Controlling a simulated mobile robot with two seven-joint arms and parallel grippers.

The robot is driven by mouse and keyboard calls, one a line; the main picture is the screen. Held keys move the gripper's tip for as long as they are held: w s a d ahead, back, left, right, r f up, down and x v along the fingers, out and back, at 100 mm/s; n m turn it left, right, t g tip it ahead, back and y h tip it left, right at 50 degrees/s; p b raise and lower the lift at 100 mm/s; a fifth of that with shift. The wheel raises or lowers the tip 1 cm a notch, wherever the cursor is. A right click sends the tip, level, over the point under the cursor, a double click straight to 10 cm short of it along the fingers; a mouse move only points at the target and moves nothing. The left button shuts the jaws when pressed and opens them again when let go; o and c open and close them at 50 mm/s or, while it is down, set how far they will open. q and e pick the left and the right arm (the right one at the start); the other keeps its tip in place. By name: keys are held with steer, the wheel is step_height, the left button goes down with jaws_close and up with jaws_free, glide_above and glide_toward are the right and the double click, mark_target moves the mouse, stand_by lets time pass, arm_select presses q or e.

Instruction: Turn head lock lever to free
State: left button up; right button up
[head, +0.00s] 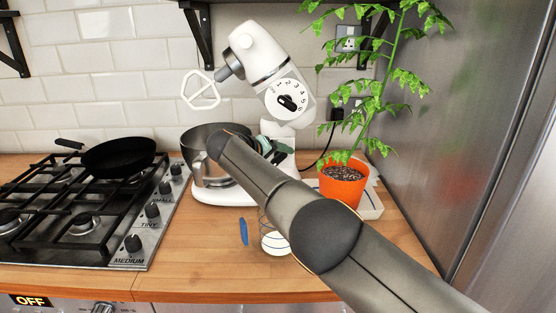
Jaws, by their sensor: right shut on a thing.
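A white stand mixer (262,58) stands on the wooden counter with its head tilted up and back. A flat beater (200,90) hangs from the head, and a steel bowl (206,168) sits on the base. A speed dial (291,102) shows on the head's side. My right arm crosses from the lower right in front of the mixer. My right gripper (276,150) is at the mixer's neck, partly behind my arm, and is shut on the head lock lever there. The lever itself is hidden by the gripper. My left gripper is out of view.
A gas hob (75,222) with a black pan (118,157) is at left. A plant in an orange pot (343,185) stands in a pale tray close to the right of the mixer. A blue item (243,231) lies in front. A steel front (470,110) bounds the right.

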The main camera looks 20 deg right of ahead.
steer(key=o, duration=1.4)
steer(key=shift+c, duration=0.2)
steer(key=shift+a, duration=0.1)
steer(key=shift+s+a+r, duration=0.35)
steer(key=shift+a+r, duration=0.05)
steer(key=shift+a, duration=0.05)
steer(key=v, duration=1.1)
steer(key=shift+s+f, duration=0.1)
